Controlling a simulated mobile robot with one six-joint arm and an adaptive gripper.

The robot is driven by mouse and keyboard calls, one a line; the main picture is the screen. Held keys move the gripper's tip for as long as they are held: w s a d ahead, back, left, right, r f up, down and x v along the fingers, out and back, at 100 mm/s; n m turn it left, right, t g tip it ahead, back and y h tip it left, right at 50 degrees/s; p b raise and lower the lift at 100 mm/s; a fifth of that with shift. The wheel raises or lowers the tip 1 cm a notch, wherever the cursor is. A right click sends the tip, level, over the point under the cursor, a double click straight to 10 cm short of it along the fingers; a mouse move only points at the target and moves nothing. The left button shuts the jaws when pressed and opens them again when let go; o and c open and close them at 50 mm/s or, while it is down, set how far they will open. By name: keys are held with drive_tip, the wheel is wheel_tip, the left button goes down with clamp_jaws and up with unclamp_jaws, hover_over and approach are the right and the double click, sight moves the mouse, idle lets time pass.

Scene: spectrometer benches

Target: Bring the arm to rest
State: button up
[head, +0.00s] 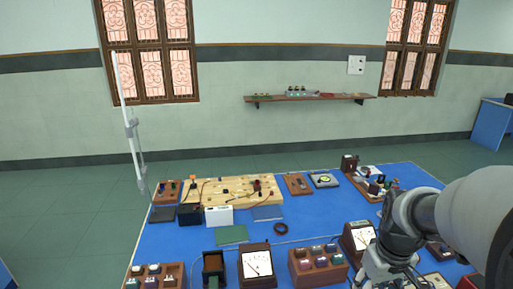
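My arm, white and grey, comes in from the right edge and bends down over the near right part of the blue table (200,243). My gripper (388,272) is at its lower end, low in the picture, close to a meter (358,237) with a white dial. Its fingers are not clear, so I cannot tell whether it is open or shut, or whether it holds anything.
A wooden circuit board (232,189) with wires lies at the far left of the table. A second dial meter (256,264) and a brown block with knobs (317,265) stand near the front. The table's middle (315,215) is mostly clear. A wall shelf (310,97) is behind.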

drive_tip(key=s+a+r+t, duration=0.1)
drive_tip(key=s+a+r, duration=0.3)
drive_tip(key=s+a, duration=0.2)
drive_tip(key=s+a+r+t, duration=0.2)
drive_tip(key=s+a+r, duration=0.2)
drive_tip(key=s+a, duration=0.3)
drive_tip(key=shift+s+a+m+y, duration=0.3)
drive_tip(key=shift+a+m, duration=0.1)
drive_tip(key=shift+a, duration=0.5)
drive_tip(key=shift+r, duration=0.1)
